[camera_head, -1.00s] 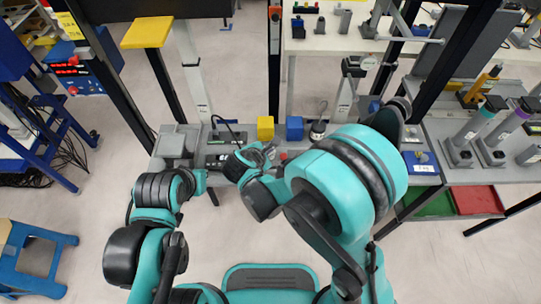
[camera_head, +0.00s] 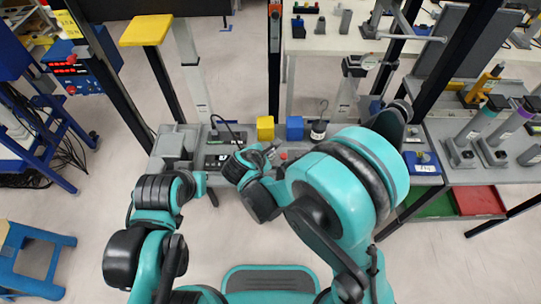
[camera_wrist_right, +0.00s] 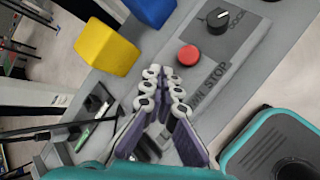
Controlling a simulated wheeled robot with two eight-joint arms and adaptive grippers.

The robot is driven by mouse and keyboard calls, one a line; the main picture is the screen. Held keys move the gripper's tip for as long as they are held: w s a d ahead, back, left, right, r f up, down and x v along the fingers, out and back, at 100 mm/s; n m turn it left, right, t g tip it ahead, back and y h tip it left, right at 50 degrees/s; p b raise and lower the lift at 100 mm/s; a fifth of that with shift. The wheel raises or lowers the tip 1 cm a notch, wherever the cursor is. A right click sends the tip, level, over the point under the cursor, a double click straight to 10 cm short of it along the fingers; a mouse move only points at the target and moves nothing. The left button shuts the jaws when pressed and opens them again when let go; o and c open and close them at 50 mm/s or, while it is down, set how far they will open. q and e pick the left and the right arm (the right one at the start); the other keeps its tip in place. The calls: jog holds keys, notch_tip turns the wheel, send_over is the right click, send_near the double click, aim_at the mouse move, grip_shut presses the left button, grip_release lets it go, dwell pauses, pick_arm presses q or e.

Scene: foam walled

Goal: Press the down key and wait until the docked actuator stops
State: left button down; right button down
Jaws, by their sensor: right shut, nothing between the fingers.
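My right gripper (camera_head: 268,151) is shut and empty, low over the grey control panel. In the right wrist view its closed fingertips (camera_wrist_right: 163,88) are beside the red stop button (camera_wrist_right: 190,55), over a label ending in "WN". The key under them is hidden, so contact cannot be told. A black rotary knob (camera_wrist_right: 218,20) marked "DOCK" lies beyond the stop button. My left gripper does not show.
A yellow block (camera_head: 265,128) and a blue block (camera_head: 295,128) stand behind the panel, close to the right gripper. A grey fixture (camera_head: 174,143) is on the bench's left end. Several cylinders stand on the right-hand bench (camera_head: 430,135). A blue stool (camera_head: 35,262) is on the floor at left.

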jog(key=shift+f, duration=0.2)
jog(key=shift+r, duration=0.15)
dwell(0.3)
jog(key=shift+r+p, duration=0.45)
jog(key=shift+r, duration=0.25)
jog(key=shift+r+p, duration=1.8)
jog(key=shift+r, duration=0.7)
